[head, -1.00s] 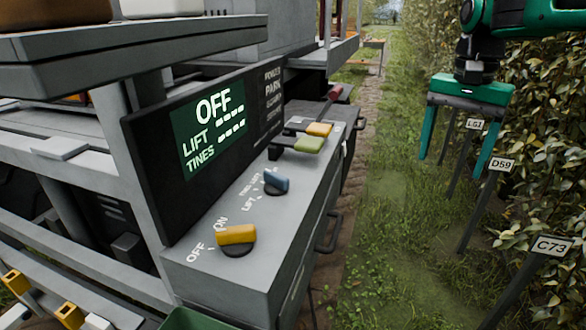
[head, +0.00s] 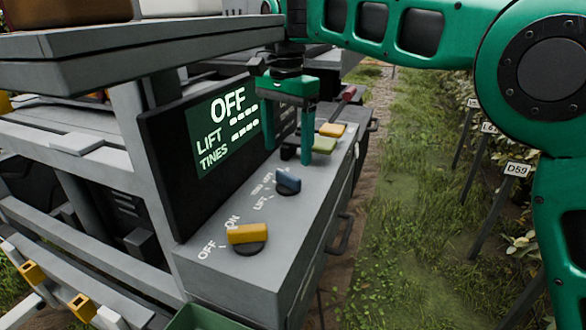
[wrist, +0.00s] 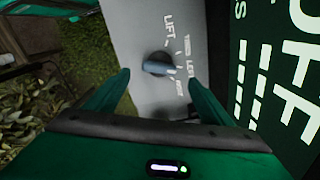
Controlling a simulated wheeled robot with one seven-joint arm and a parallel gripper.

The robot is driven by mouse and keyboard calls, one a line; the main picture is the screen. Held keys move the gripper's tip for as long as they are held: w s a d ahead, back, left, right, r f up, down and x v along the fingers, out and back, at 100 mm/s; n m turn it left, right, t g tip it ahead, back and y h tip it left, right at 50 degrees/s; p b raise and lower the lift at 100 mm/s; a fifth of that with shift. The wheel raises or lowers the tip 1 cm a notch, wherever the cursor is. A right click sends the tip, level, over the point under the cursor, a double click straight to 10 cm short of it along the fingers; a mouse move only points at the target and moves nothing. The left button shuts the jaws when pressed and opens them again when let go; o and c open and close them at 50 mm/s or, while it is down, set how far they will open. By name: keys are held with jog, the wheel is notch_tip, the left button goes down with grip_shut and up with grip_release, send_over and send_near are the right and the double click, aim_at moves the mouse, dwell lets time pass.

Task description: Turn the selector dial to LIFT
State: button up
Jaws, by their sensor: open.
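The selector dial, a blue knob (head: 288,182) on a dark round base, sits on the grey console top behind the yellow knob. White labels stand around it, one reading LIFT (head: 261,202). In the wrist view the dial (wrist: 158,63) lies between and just beyond the fingertips, with LIFT (wrist: 169,26) above it. I cannot tell exactly which mark its handle points at. My green gripper (head: 288,154) is open and empty, fingers down, above the console and apart from the dial. In the wrist view its two fingers (wrist: 158,78) flank the dial.
A yellow knob (head: 247,233) is by the OFF and ON marks. The display (head: 228,125) reads OFF, with dashes beside LIFT and TINES. Green and yellow levers (head: 326,142) stand behind the gripper. A grey shelf (head: 150,38) overhangs at left. Grass (head: 410,220) lies open at right.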

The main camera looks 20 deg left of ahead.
aim_at(288, 174)
jog(key=shift+f, duration=3.1)
